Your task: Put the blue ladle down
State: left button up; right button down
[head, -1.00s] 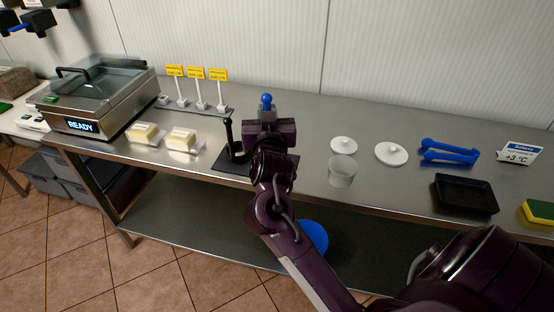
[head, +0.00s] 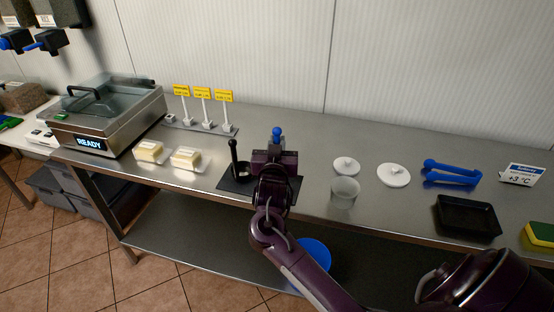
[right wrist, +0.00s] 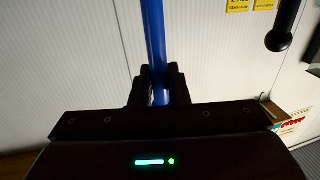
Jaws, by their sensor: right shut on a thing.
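My right gripper (head: 275,158) is shut on the blue ladle. In the head view only the blue tip of the ladle (head: 277,133) shows above the jaws. In the right wrist view the blue handle (right wrist: 154,40) stands up between the two dark fingers (right wrist: 156,88). The ladle's lower part is hidden behind the gripper and arm. The gripper is over the steel counter, at the right side of a dark mat (head: 232,184) with an upright black-handled piece (head: 233,155) on it. I cannot tell whether the ladle touches anything. My left gripper is not in view.
A clear cup (head: 345,192), two white lids (head: 346,167) (head: 394,174), blue tongs (head: 451,174) and a black tray (head: 466,217) lie to the right. Butter packs (head: 186,158), price signs (head: 206,107) and a lidded machine (head: 108,115) are left. Counter behind the gripper is clear.

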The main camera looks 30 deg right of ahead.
notch_tip(320, 180, down, 5)
jog(key=shift+f, duration=0.6)
jog(key=c, duration=1.4)
grip_release()
